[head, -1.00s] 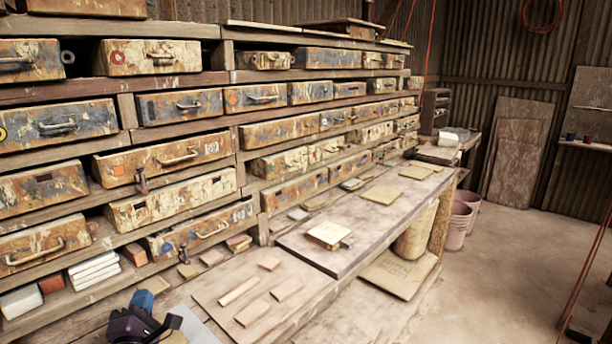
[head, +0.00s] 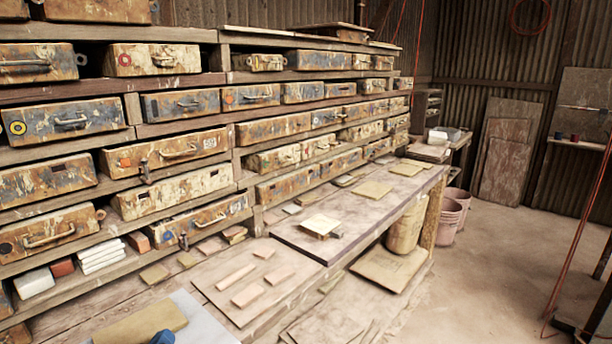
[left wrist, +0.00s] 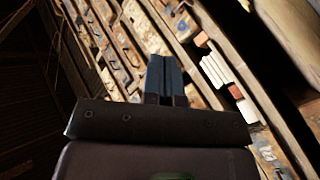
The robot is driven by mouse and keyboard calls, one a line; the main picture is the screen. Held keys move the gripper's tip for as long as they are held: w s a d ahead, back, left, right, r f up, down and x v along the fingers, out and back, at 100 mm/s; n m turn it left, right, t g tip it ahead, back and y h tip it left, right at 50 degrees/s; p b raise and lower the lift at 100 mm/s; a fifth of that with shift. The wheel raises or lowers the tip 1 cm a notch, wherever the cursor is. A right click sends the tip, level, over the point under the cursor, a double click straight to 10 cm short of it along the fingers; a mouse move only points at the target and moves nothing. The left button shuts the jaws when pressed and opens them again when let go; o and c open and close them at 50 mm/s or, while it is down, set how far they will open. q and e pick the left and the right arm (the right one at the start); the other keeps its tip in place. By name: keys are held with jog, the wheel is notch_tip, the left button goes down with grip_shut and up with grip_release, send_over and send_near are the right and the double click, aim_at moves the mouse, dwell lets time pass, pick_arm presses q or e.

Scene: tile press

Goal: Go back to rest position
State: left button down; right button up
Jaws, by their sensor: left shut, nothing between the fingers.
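My left gripper shows in the left wrist view (left wrist: 165,77) with its two blue fingers together and nothing between them. In the head view only a blue tip of it (head: 163,337) shows at the bottom edge, in front of a tan slab (head: 139,322) on a pale grey sheet (head: 205,322). Most of this gripper and its arm are out of the head view. My right gripper is in neither view.
Shelves of worn drawers (head: 180,152) fill the left. A workbench (head: 290,238) runs along them, bearing a pale tile (head: 320,224) and a board (head: 240,287) with several small clay pieces. Pink buckets (head: 452,212) stand beyond. The floor (head: 500,270) at the right is largely clear.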

pick_arm(q)
jog(key=s+f+m+g, duration=0.3)
jog(key=s+f, duration=0.5)
jog(key=s, duration=0.3)
jog(key=s+d+f+m+g, duration=0.1)
jog(key=s+f+m+g, duration=0.2)
jog(key=s+f, duration=0.5)
jog(key=s, duration=0.3)
jog(key=shift+f+m, duration=0.25)
jog(key=shift+m, duration=0.05)
jog(key=shift+s, duration=0.1)
